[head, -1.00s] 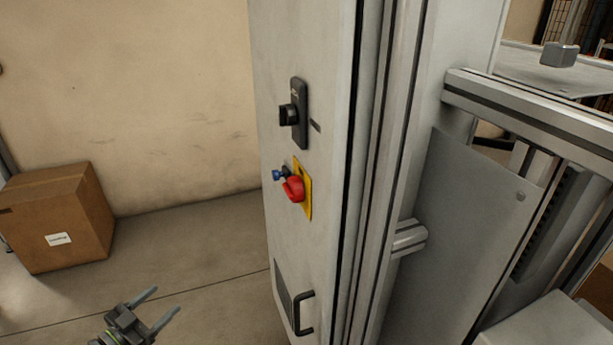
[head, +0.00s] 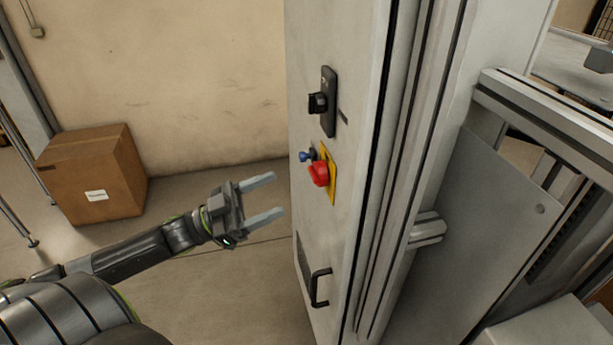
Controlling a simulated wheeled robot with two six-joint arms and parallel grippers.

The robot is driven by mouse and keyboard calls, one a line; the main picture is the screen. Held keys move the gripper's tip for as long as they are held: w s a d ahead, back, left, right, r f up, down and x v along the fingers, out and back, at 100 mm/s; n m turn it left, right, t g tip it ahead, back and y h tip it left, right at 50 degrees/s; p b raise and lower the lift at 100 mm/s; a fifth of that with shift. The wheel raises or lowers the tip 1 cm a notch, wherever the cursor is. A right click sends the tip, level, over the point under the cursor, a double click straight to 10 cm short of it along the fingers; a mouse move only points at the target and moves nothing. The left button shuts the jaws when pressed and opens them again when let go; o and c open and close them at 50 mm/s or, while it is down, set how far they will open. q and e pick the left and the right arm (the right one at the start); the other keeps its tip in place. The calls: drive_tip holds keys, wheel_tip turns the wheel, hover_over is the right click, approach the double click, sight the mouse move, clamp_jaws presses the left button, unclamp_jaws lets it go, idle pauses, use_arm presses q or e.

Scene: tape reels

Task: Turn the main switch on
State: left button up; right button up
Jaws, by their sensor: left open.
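A grey cabinet (head: 309,235) stands in the middle of the head view. On its side face is a black rotary switch (head: 318,103) on a dark upright plate. Which of the two is the main switch carries no label I can read. My left gripper (head: 270,198) is open and empty, its two fingers pointing right toward the cabinet face. It appears left of and slightly lower than the red handle, apart from it. My right gripper is not in view.
A black pull handle (head: 320,288) sticks out low on the cabinet face. A cardboard box (head: 97,176) stands on the floor by the wall at left. Metal framing (head: 540,130) fills the right side. The floor between box and cabinet is clear.

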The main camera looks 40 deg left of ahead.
sight(318, 174)
use_arm(q)
drive_tip(key=x, duration=0.8)
drive_tip(key=shift+p, duration=0.45)
drive_tip(key=c, duration=1)
